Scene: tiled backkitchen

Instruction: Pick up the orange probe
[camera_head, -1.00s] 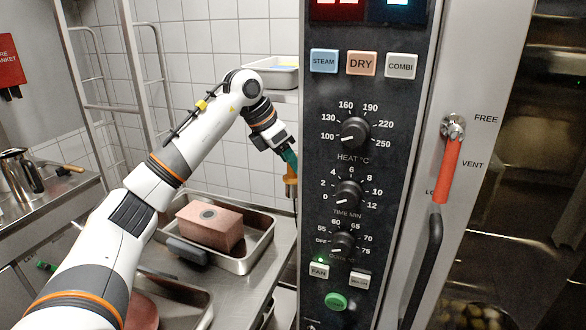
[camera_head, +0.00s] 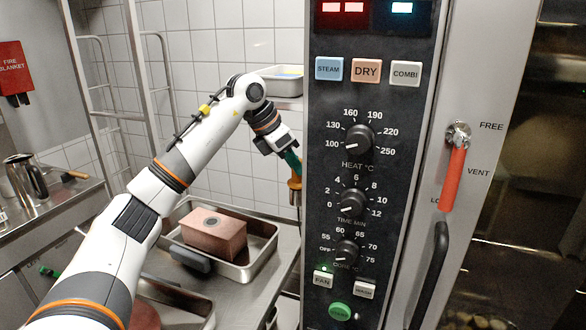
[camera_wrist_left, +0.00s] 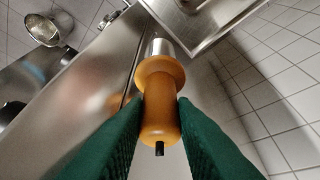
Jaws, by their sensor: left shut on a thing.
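The orange probe (camera_wrist_left: 160,105) has an orange handle with a flange and a silver metal end; in the left wrist view it sits between the green fingers. My left gripper (camera_wrist_left: 155,128) is shut on its handle. In the head view the left gripper (camera_head: 291,162) is beside the left edge of the oven panel, and part of the probe's orange handle (camera_head: 294,184) shows just below the fingers. The lower part of the probe is mostly hidden by the panel edge in the head view. My right gripper is not in view.
The oven control panel (camera_head: 321,140) stands close on the right of the gripper. A steel tray (camera_head: 262,259) with a pinkish block (camera_head: 213,234) lies on the counter below. A shelf tray (camera_head: 284,83) is behind the wrist. A steel jug (camera_head: 25,178) stands far left.

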